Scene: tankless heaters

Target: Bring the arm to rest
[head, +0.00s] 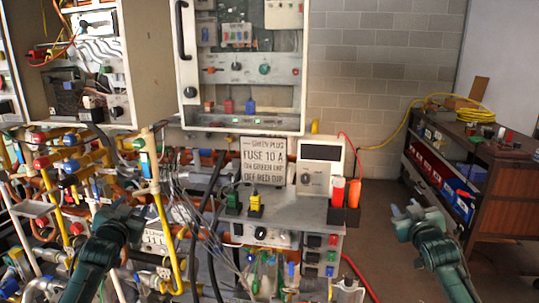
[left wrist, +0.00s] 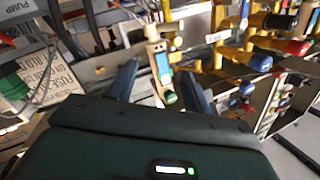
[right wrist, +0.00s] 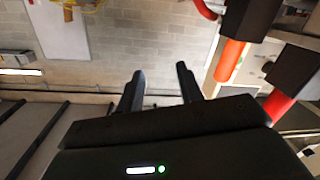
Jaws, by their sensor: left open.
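My left gripper (head: 122,208) is raised in front of the pipework at the lower left of the head view. In the left wrist view its two dark fingers (left wrist: 160,85) stand apart, with nothing held between them; pipes and valves show beyond. My right gripper (head: 408,210) is over the open floor, right of the test bench. In the right wrist view its fingers (right wrist: 158,88) are apart and empty, with a grey block wall behind. Both arms come up from the bottom of the head view.
A bench unit (head: 285,215) with a printed sign (head: 265,160) and a meter (head: 320,165) stands in the middle. Open cabinets (head: 245,70) hang behind. Dense pipes (head: 50,190) fill the left. A wooden workbench (head: 480,170) with a yellow hose stands right. Floor (head: 375,230) is clear between.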

